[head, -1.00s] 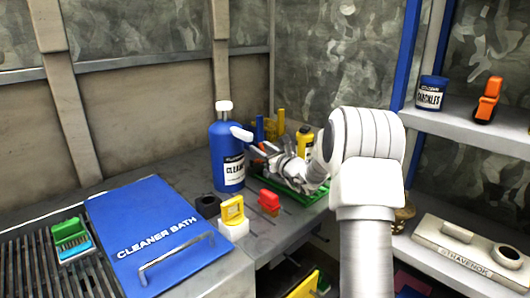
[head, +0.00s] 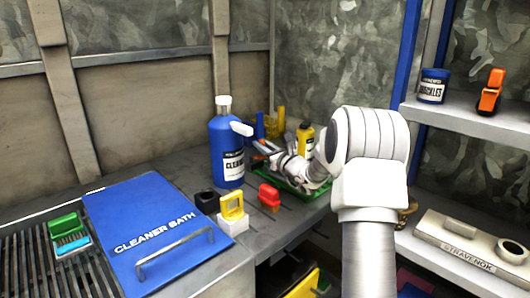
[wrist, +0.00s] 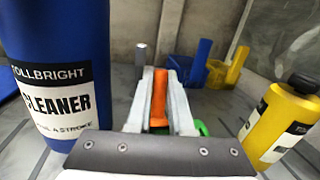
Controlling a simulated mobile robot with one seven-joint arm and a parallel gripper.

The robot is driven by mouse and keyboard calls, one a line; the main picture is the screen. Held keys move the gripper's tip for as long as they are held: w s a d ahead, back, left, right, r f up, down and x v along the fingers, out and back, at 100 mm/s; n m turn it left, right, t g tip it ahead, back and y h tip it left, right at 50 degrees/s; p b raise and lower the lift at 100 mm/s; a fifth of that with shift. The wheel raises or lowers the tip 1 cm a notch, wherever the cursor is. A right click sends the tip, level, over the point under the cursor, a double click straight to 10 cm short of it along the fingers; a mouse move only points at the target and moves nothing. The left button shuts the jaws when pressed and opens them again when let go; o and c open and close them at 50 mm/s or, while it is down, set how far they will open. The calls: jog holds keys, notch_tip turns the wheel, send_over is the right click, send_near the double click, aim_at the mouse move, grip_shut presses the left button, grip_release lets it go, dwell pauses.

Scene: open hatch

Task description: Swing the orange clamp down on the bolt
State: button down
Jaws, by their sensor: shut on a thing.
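In the wrist view an orange bar (wrist: 160,97), which looks like the orange clamp, stands between the pale fingers of my gripper (wrist: 158,100). My gripper is shut on it. In the head view my gripper (head: 262,150) is just right of the blue cleaner bottle, above the back of the bench, and only a bit of orange shows there. A short grey upright post (wrist: 140,53) stands just beyond the fingers, to the left; I cannot tell if it is the bolt. The clamp's lower end and pivot are hidden.
The blue cleaner bottle (head: 227,155) stands close left of my gripper; a yellow bottle (wrist: 280,120) is close right. Blue (wrist: 188,66) and yellow (wrist: 228,72) holders stand behind. A green tray (head: 290,184) lies below. Another orange object (head: 491,92) sits on the right shelf.

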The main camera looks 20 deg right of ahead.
jog(key=shift+s+f+t+b, duration=0.25)
jog(key=shift+f+t+b, duration=0.15)
jog(key=shift+b, duration=1.1)
jog(key=shift+d+r, duration=0.1)
jog(key=shift+r, duration=0.1)
jog(key=shift+s+d+f+b, duration=0.15)
jog(key=shift+s+f+b, duration=0.2)
jog(key=shift+f+b, duration=0.15)
jog(key=c, duration=0.8)
grip_release()
jog(key=shift+r, duration=0.1)
jog(key=shift+s, duration=0.15)
